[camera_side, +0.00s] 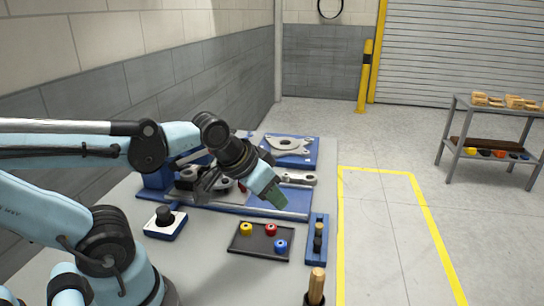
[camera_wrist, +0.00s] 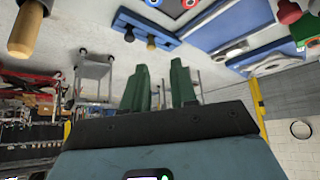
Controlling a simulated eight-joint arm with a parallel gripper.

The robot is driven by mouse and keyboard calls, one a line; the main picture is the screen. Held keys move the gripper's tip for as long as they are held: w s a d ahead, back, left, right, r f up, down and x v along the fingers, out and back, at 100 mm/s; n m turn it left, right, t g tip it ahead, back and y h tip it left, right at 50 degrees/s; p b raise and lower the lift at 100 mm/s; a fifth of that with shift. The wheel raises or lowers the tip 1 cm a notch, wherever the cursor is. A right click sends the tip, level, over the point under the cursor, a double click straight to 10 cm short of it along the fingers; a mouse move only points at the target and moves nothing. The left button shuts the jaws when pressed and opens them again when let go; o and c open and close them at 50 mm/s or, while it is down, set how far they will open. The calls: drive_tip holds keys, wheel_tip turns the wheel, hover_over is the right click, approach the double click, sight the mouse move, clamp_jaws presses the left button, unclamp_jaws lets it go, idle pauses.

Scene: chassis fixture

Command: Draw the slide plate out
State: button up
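The blue chassis fixture (camera_side: 235,203) lies on the table, with grey metal parts on it. A flat slotted metal piece (camera_side: 298,178) shows at its right end; I cannot tell for certain whether this is the slide plate. My gripper (camera_side: 272,196), with green fingers, hangs in front of the fixture and hides part of it. In the wrist view the two green fingers (camera_wrist: 161,75) stand apart with nothing between them. That view shows the blue fixture (camera_wrist: 215,28) at top right, with a red knob (camera_wrist: 288,12) and a green part (camera_wrist: 306,26) near the corner.
A dark tray (camera_side: 262,254) holds yellow, red and blue round pieces. A blue block with knobs (camera_side: 316,250), a wooden-handled tool (camera_side: 317,284) and a black-knobbed box (camera_side: 166,222) stand nearby. A blue plate with a metal part (camera_side: 312,157) lies behind. A shelf cart (camera_side: 490,135) stands far right.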

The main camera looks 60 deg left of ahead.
drive_tip(key=o, duration=0.5)
drive_tip(key=a+n, duration=0.1)
drive_tip(key=w+a+r+n, duration=0.1)
drive_tip(key=w+a+n+g, duration=0.1)
drive_tip(key=shift+a+r+n, duration=0.15)
drive_tip(key=shift+r+n, duration=0.15)
drive_tip(key=shift+r, duration=0.1)
drive_tip(key=shift+c, duration=0.2)
drive_tip(key=shift+o, duration=0.3)
drive_tip(key=w+a+r+n+g, duration=0.1)
drive_tip(key=w+a+n+g, duration=0.1)
drive_tip(key=a+n, duration=0.4)
drive_tip(key=shift+w+a+r+g+y, duration=0.3)
drive_tip(key=shift+y, duration=0.1)
drive_tip(key=w+a+f+n+g+h, duration=0.1)
drive_tip(key=a+n+g, duration=0.3)
drive_tip(key=a+n, duration=0.8)
drive_tip(key=shift+m, duration=0.4)
drive_tip(key=f, duration=1.2)
drive_tip(key=shift+s+a+f, duration=0.1)
drive_tip(key=shift+a+f, duration=0.05)
drive_tip(key=shift+a, duration=0.25)
clamp_jaws()
